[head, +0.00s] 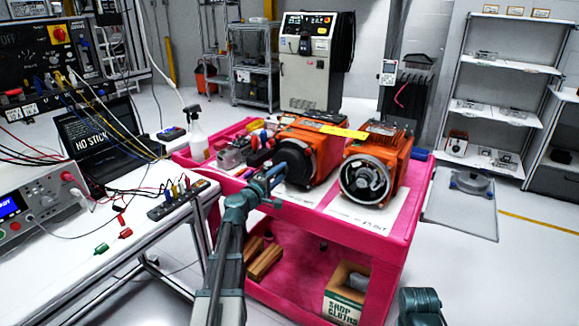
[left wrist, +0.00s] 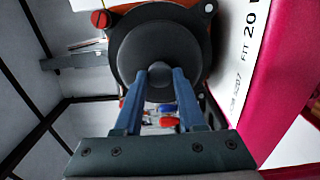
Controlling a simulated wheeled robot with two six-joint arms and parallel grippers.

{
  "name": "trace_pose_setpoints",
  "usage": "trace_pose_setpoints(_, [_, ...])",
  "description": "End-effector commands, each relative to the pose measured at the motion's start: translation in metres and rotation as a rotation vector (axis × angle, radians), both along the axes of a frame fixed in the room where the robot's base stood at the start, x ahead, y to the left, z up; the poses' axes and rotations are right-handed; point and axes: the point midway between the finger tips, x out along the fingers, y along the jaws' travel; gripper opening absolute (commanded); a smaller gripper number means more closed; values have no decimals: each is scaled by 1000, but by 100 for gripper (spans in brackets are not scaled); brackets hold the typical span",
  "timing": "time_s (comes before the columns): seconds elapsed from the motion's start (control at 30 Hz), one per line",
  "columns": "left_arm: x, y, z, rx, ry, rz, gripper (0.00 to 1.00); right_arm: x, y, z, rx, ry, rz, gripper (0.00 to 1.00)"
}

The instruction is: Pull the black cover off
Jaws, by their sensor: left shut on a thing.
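The black cover (head: 295,158) is a round dark disc on the near end of the left orange motor (head: 322,138). My left gripper (head: 279,172) is in front of the cover. Its blue fingers (left wrist: 160,78) are shut on the knob, which is partly hidden between them. The cover appears to sit against the motor; I cannot tell if there is a gap.
A second orange motor (head: 380,158) with an open metal end (head: 365,182) stands close on the right. Both are on the pink cart (head: 405,228). A spray bottle (head: 196,134) and small tools are at the cart's left. A wired bench (head: 100,260) stands left.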

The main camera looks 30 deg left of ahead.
Motion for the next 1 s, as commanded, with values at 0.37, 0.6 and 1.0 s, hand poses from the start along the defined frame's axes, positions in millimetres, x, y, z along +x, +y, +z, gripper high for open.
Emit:
trace_pose_setpoints(0.37, [-6, 1, 0, 0, 0, 1, 0, 0, 0, 0, 0, 0, 0, 50])
trace_pose_setpoints(0.6, [-13, 1, 0, 0, 0, 1, 0, 0, 0, 0, 0, 0, 0, 50])
trace_pose_setpoints(1.0, [-24, 2, 0, 0, 0, 0, 0, 0, 0, 0, 0, 0, 0, 50])
